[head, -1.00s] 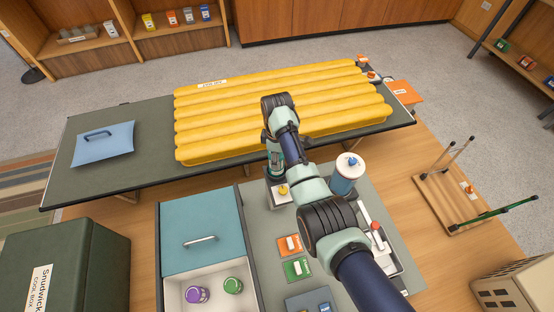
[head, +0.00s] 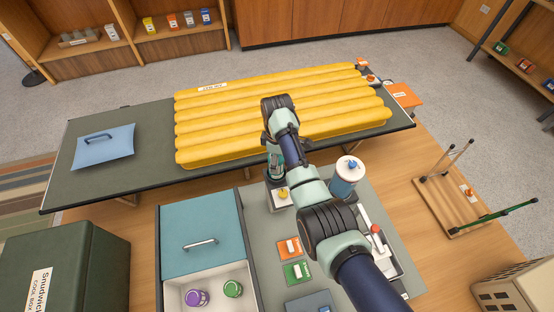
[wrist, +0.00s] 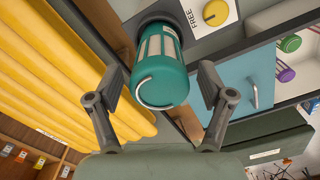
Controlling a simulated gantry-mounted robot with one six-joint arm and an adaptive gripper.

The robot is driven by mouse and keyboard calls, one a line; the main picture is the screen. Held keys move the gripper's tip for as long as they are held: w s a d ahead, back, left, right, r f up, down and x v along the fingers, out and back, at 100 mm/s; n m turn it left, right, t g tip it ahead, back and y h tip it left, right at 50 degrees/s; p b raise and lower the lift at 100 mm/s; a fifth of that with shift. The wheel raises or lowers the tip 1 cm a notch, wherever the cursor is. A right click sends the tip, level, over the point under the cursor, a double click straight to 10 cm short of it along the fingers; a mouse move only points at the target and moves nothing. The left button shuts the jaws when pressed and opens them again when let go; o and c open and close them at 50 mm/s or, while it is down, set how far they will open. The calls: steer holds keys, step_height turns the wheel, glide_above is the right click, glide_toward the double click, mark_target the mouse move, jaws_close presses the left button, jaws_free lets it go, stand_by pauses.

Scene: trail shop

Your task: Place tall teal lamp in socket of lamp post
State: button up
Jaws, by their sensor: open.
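The tall teal lamp (wrist: 162,82) has pale window panels and a wire handle. In the wrist view its base end meets the dark round collar of the lamp post (wrist: 195,45); how deep it sits is hidden. Beside the collar is a white panel marked FREE with a yellow knob (wrist: 216,12). My gripper (wrist: 161,82) is open, one finger on each side of the lamp near its handle end, with visible gaps and no grip. In the head view the lamp (head: 276,160) is partly hidden by my arm, behind the yellow knob (head: 282,194).
A yellow ribbed sleeping mat (head: 210,120) covers the bench behind. A blue-and-white canister (head: 346,176) stands right of my arm. An open bin (head: 250,306) at front left holds a purple lamp (head: 197,298) and a green lamp (head: 233,289). Orange and green cards (head: 297,271) lie nearby.

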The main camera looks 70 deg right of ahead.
step_height(320, 180, up, 11)
steer(key=p, duration=0.3)
steer(key=shift+p, duration=0.35)
steer(key=w+a+r+t+h, duration=0.15)
steer(key=w+a, duration=0.25)
steer(key=a, duration=0.4)
steer(key=w+a+m+t, duration=0.1)
steer(key=w+a+t, duration=0.2)
steer(key=w+a, duration=0.35)
steer(key=w+a+t+h, duration=0.1)
steer(key=w+a+t, duration=0.1)
steer(key=a, duration=0.8)
steer(key=s+a+r+t, duration=0.2)
steer(key=a+r, duration=0.1)
steer(key=a, duration=0.4)
steer(key=s+a+r+m+t+y, duration=0.1)
steer(key=s+a+r+t, duration=0.1)
steer(key=a, duration=0.4)
steer(key=s+a+r+t+y, duration=0.1)
steer(key=s+a+r+t, duration=0.1)
steer(key=s+a+r, duration=0.2)
steer(key=a+r, duration=0.2)
steer(key=a, duration=0.1)
steer(key=shift+a, duration=0.35)
steer(key=shift+y, duration=0.25)
